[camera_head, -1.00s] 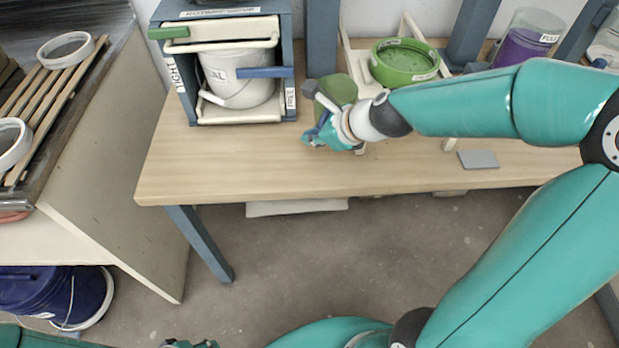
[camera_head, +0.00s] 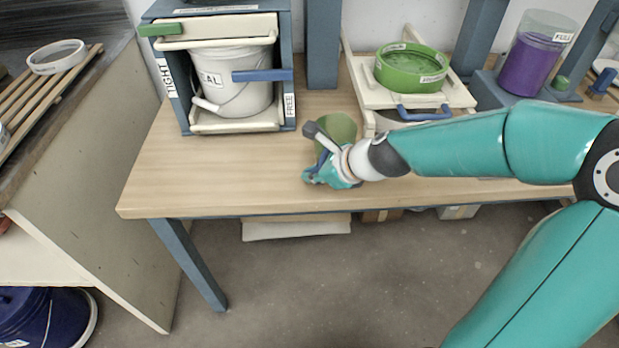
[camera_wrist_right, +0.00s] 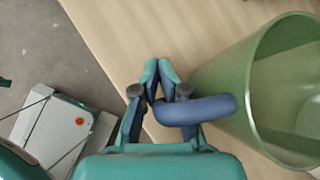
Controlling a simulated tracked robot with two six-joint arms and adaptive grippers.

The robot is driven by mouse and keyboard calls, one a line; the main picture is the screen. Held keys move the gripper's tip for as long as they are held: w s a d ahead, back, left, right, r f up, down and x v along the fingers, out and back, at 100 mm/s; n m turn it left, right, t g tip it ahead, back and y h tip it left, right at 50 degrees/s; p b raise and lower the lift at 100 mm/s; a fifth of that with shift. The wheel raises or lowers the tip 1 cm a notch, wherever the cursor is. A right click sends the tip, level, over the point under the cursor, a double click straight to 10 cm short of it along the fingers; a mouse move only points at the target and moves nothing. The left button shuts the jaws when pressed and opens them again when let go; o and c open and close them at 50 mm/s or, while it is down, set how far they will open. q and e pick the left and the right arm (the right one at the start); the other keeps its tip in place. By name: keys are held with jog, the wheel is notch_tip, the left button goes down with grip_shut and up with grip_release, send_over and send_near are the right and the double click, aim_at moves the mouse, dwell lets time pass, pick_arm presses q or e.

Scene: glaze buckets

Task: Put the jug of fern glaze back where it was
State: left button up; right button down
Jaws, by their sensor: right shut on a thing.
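The jug of fern glaze (camera_head: 340,127) is a translucent green vessel with a blue handle. It is over the front half of the wooden bench in the head view. My right gripper (camera_head: 318,176) is at its near left side, partly covering it. In the right wrist view my right gripper (camera_wrist_right: 158,74) is shut on the blue handle, with the green jug (camera_wrist_right: 272,92) to the right. The jug looks about upright; I cannot tell whether its base touches the bench. No label shows on it. My left gripper is not in view.
A green sieve (camera_head: 408,82) sits on a cream stand behind the jug. A white bucket (camera_head: 240,88) stands in a blue-grey frame (camera_head: 288,70) at back left. A purple-filled cylinder (camera_head: 528,65) is at back right. The wooden bench (camera_head: 215,170) is bare at front left.

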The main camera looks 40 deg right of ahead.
jog(key=c, duration=1.7)
grip_release()
jog(key=shift+f, duration=0.15)
jog(key=o, duration=0.5)
jog(key=shift+r, duration=0.35)
jog(key=p+v, duration=0.5)
jog(key=v, duration=0.7)
jog(key=shift+p, duration=0.3)
